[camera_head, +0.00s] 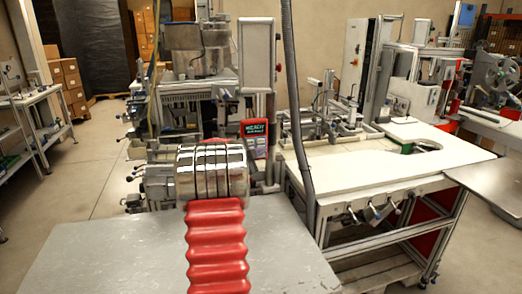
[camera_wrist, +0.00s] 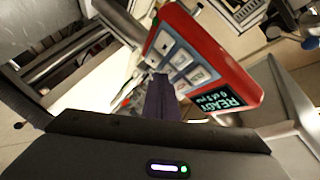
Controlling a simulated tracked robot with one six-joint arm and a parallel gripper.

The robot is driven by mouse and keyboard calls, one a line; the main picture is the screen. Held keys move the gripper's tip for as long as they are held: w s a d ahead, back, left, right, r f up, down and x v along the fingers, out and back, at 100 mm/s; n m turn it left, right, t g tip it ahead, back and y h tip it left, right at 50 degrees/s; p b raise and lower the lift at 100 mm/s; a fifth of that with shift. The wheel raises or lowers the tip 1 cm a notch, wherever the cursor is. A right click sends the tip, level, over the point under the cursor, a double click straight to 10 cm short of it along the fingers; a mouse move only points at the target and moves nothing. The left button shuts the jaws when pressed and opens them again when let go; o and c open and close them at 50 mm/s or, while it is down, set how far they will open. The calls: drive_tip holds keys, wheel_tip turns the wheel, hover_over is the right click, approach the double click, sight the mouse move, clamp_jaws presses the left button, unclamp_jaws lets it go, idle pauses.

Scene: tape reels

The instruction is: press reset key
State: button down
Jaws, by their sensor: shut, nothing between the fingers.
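A red control panel (camera_wrist: 215,62) with several pale keys (camera_wrist: 181,60) and a lit screen (camera_wrist: 222,101) fills the upper middle of the wrist view, tilted in the picture. The screen reads READY with smaller text below. I cannot read the key labels, so I cannot tell which is the reset key. My gripper (camera_wrist: 158,80) is shut and empty, its dark fingers pointing at the panel's lower-left key area. They overlap that edge in the picture; I cannot tell whether they touch. In the head view the panel (camera_head: 254,129) stands beyond the grey table; my gripper's fingers are hidden there.
A grey metal table (camera_head: 100,245) lies in front. A white-topped workbench (camera_head: 360,175) stands to the right, with a dark hose (camera_head: 294,110) hanging beside the panel. A grey box (camera_head: 257,55) is above the panel. Open floor (camera_head: 85,165) shows at left.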

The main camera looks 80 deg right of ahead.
drive_tip(key=shift+a, duration=0.1)
drive_tip(key=shift+s+a, duration=0.35)
drive_tip(key=shift+a, duration=0.2)
drive_tip(key=shift+s+a, duration=0.1)
drive_tip(key=shift+a, duration=0.05)
drive_tip(key=shift+s+a, duration=0.4)
drive_tip(key=shift+a, duration=0.25)
drive_tip(key=shift+s+a, duration=0.35)
drive_tip(key=shift+a, duration=0.35)
drive_tip(key=shift+s+a, duration=0.4)
drive_tip(key=shift+a, duration=0.25)
